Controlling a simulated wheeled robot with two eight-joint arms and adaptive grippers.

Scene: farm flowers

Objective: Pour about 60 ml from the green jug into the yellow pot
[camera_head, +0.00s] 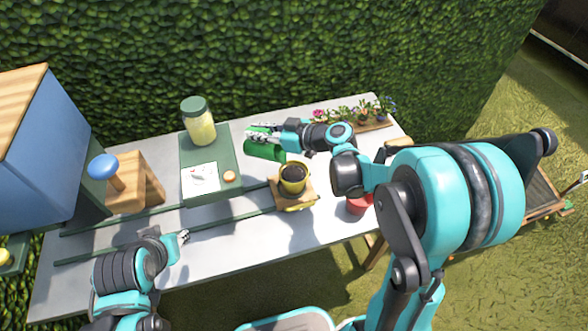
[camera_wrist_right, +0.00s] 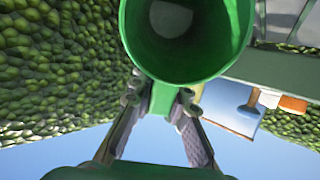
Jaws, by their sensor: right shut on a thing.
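The green jug (camera_head: 264,152) is held by my right gripper (camera_head: 268,137), above the table behind the yellow pot. In the right wrist view the jug (camera_wrist_right: 186,62) shows its open mouth, and the gripper (camera_wrist_right: 168,100) is shut on its handle. The inside looks dark green with a grey patch deep in it; I cannot tell the liquid level. The yellow pot (camera_head: 293,187) has dark soil in it and stands on a small wooden stand, to the front right of the jug. My left gripper (camera_head: 183,237) is near the table's front left; its fingers are too small to judge.
A green-lidded jar (camera_head: 198,121) with yellow contents stands on a green panel beside a white card (camera_head: 199,178). A red pot (camera_head: 358,204) is right of the stand. Small flowers fill a wooden tray (camera_head: 374,126) at the back right. A wooden block with a blue knob (camera_head: 103,166) is at left.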

